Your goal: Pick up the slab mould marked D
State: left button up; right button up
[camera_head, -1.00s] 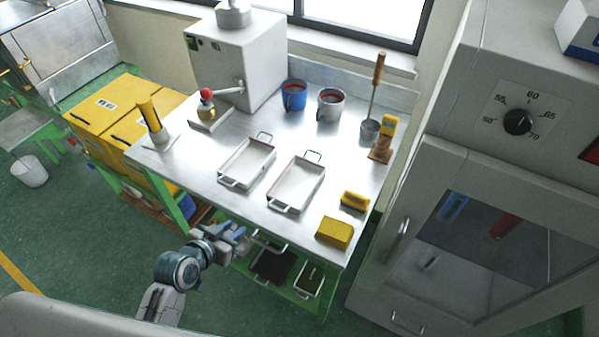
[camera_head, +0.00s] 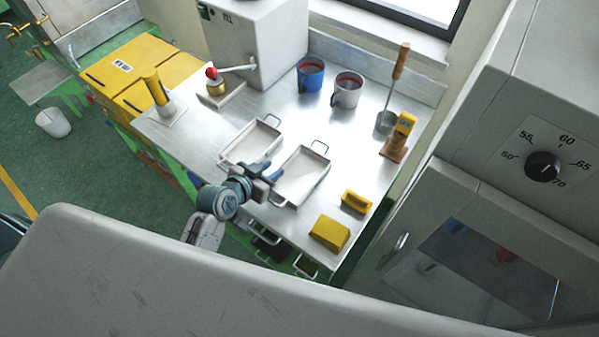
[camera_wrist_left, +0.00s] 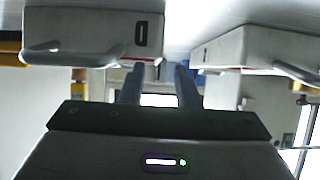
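Two white slab moulds with wire handles lie side by side on the steel table: a left one (camera_head: 232,151) and a right one (camera_head: 318,166). In the left wrist view, which looks upside down, the right mould (camera_wrist_left: 80,30) and the left mould (camera_wrist_left: 265,45) each carry a small dark mark on the end wall. I cannot read either mark surely as D. My left gripper (camera_head: 268,171) is at the near ends of the moulds, between them in the picture. Its fingers (camera_wrist_left: 158,85) are apart with nothing between them. My right gripper is out of view.
A yellow block (camera_head: 329,233) and a yellow brush (camera_head: 356,202) lie at the table's right front. A cabinet (camera_head: 440,235) is on the right.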

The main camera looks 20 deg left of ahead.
aim_at(283, 163)
pick_arm(q)
jog(key=shift+w+d+f+p, duration=0.1)
jog(key=shift+w+d+p, duration=0.15)
jog(key=shift+w+p, duration=0.3)
jog(key=x, duration=0.1)
jog(key=p+x, duration=0.1)
jog(key=x, duration=0.1)
jog(key=shift+w+d, duration=0.2)
jog(key=shift+w, duration=0.1)
jog(key=shift+w+d+f+p, duration=0.1)
jog(key=shift+w+f+p, duration=0.2)
jog(key=shift+w+p, duration=0.1)
grip_shut()
